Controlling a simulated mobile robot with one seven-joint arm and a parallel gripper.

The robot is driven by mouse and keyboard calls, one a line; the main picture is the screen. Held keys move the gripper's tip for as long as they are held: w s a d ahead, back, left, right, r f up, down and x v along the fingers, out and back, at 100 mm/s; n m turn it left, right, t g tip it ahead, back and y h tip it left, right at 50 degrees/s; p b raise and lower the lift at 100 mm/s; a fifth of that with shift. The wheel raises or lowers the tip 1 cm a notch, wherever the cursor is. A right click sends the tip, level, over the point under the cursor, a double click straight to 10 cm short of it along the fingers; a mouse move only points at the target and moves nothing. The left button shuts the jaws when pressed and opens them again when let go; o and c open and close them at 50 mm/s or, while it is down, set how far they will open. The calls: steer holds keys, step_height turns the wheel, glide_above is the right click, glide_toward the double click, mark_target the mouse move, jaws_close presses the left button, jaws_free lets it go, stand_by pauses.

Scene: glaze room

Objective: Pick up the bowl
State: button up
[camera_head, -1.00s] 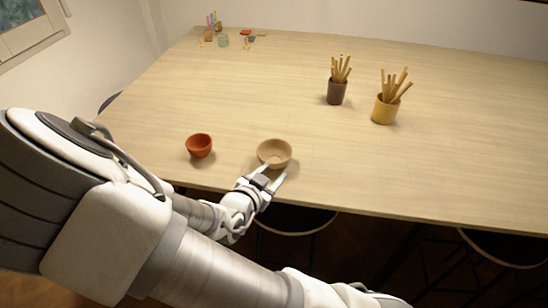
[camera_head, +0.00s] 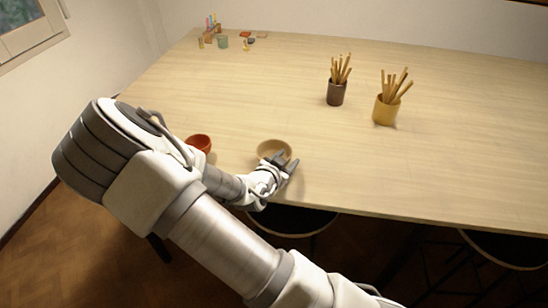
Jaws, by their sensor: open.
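The tan bowl (camera_head: 272,147) stands upright on the wooden table near its front edge. Its lower front is hidden behind my gripper (camera_head: 287,160). My gripper is open, with its fingers at the bowl's front right side. I cannot tell whether a finger touches the bowl. Nothing shows between the fingers apart from what the bowl's rim may hide.
A red-orange cup (camera_head: 199,142) stands left of the bowl, partly hidden by my arm. A brown pot (camera_head: 336,93) and a yellow pot (camera_head: 384,111) hold sticks further back. Small items sit at the far left corner. The table (camera_head: 430,165) is clear at right.

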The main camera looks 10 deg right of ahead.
steer(key=shift+c, duration=0.3)
jaws_close()
steer(key=shift+r, duration=0.1)
